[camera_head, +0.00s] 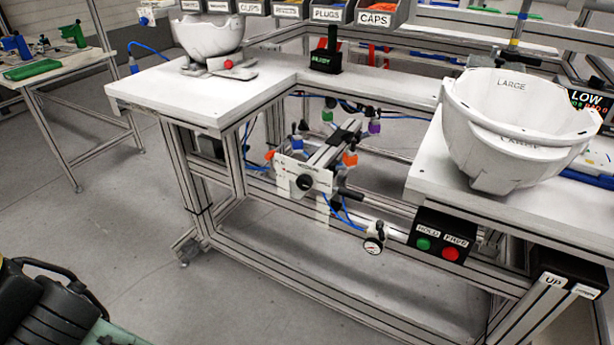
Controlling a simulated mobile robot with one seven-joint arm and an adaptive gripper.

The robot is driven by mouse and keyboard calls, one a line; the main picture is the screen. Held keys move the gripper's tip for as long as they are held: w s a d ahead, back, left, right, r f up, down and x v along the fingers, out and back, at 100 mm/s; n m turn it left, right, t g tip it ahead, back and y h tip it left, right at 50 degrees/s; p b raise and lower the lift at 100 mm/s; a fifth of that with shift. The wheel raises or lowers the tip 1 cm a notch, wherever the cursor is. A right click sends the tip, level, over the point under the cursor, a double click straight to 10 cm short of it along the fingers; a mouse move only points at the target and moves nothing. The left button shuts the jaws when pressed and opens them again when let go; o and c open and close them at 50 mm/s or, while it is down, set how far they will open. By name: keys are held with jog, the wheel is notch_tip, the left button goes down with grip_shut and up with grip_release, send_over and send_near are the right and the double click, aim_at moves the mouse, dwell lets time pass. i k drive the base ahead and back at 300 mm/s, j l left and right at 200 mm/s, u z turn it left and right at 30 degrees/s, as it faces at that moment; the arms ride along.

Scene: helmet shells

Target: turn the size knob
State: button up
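A round black knob (304,182) sits on the front of a white plate (286,172) on the low fixture between the tables. I cannot read a size label on it, so I cannot confirm that it is the size knob. A small red knob (228,64) shows at the base under the left white helmet shell (208,36). A large white shell (508,120) marked LARGE sits open side up on the right table. My gripper is not in view.
The fixture has coloured knobs, blue hoses and a pressure gauge (373,246). A button box (438,246) reads HOLD and FREE. Labelled bins (376,18) stand at the back. Aluminium frame rails cross below the fixture.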

aim_at(304, 182)
jog(key=z, duration=2.4)
jog(key=k+l+u, duration=0.1)
jog(key=k+u, duration=0.65)
jog(key=u, duration=0.25)
